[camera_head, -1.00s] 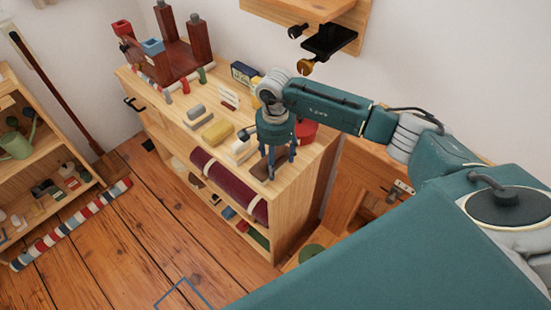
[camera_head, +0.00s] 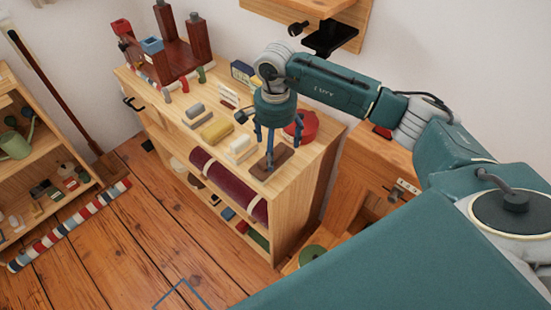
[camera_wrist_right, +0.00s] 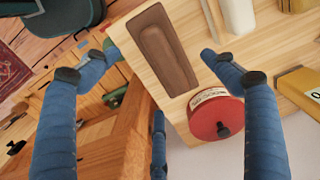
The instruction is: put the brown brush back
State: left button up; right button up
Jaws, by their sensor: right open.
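The brown brush (camera_head: 280,156) lies flat on the wooden top of the low shelf unit (camera_head: 312,150), near its front right corner. It also shows whole in the right wrist view (camera_wrist_right: 165,52) as a long brown block with a raised back, close to the edge of the top. My right gripper (camera_head: 270,150) is above the brush, its fingers pointing down and partly covering it in the head view. In the right wrist view its fingers (camera_wrist_right: 152,62) are spread wide, with a gap between them and the brush. My left gripper is out of view.
A red round tin (camera_wrist_right: 215,115) with a dark knob stands beside the brush. Yellow (camera_head: 215,131) and cream (camera_head: 240,148) blocks lie to the left. An upturned dark red stool (camera_head: 180,58) stands at the far left end. A wall shelf (camera_head: 320,8) hangs above.

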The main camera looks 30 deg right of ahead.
notch_tip(320, 180, up, 7)
jog(key=b, duration=0.1)
jog(key=shift+f, duration=0.2)
